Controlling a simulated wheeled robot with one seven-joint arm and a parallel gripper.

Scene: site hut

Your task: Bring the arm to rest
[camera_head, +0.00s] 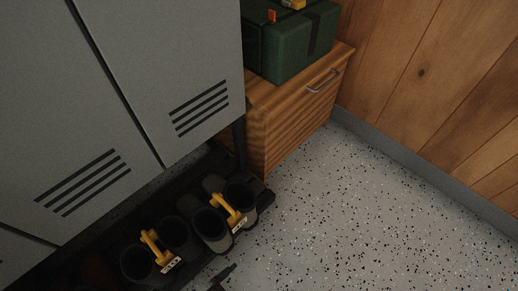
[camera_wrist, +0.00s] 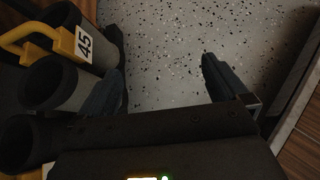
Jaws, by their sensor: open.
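My gripper (camera_wrist: 161,68) shows in the wrist view, with its two dark fingers wide apart. It is open, and only speckled floor shows between the fingers. The left finger is close beside grey boots (camera_wrist: 52,84); I cannot tell whether it touches them. In the head view, a small dark piece at the bottom edge, in front of the boot tray, may be part of my gripper; the rest of the arm is out of view.
Boots with yellow clips (camera_head: 228,209) (camera_head: 155,249) stand on a dark tray (camera_head: 265,197) under grey lockers (camera_head: 150,70). A wooden cabinet (camera_head: 285,128) carries a green case (camera_head: 300,45). A wood-panelled wall (camera_head: 430,70) is at right. The speckled floor (camera_head: 350,215) is clear.

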